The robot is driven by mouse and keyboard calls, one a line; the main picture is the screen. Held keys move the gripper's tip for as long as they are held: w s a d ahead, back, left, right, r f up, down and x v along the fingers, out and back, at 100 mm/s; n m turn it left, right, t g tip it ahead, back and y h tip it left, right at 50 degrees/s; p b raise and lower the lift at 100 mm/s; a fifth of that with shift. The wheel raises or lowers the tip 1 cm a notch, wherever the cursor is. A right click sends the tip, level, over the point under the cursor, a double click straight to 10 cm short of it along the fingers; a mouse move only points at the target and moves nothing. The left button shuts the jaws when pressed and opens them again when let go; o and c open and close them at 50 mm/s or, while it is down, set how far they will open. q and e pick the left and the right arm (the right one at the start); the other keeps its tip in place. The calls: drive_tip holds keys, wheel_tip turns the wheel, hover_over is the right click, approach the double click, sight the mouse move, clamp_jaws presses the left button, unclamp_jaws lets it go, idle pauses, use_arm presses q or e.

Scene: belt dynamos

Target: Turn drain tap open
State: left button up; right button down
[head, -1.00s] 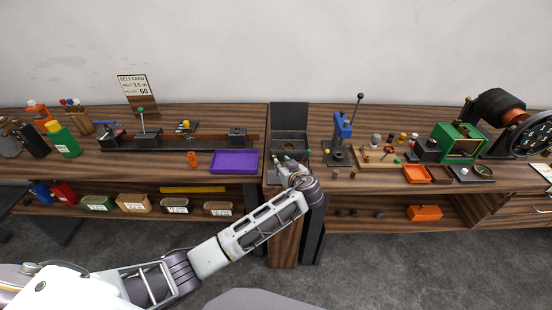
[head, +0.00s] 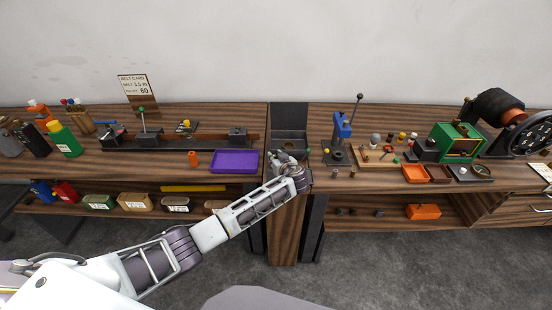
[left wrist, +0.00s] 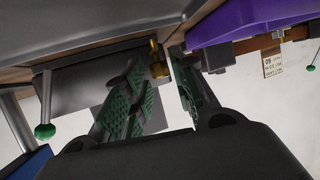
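The brass drain tap (left wrist: 157,62) shows in the left wrist view under the dark edge of the basin, close to my fingertips. In the head view the dark basin (head: 290,134) stands at the middle of the bench, and my gripper hides the tap there. My left gripper (head: 283,156) is at the front of the basin. In the left wrist view its green-padded fingers (left wrist: 160,66) are apart, with the tap in line with the gap between them. I cannot tell whether either finger touches it. My right gripper is not in view.
A purple tray (head: 234,161) lies just left of the basin, close to my gripper. A green-knobbed lever (left wrist: 45,131) shows beside the basin in the left wrist view. A blue press (head: 341,127) stands to the right. The floor in front is clear.

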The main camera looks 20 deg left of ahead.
use_arm(q)
drive_tip(key=shift+w, duration=0.1)
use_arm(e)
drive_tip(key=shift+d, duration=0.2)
use_arm(q)
clamp_jaws()
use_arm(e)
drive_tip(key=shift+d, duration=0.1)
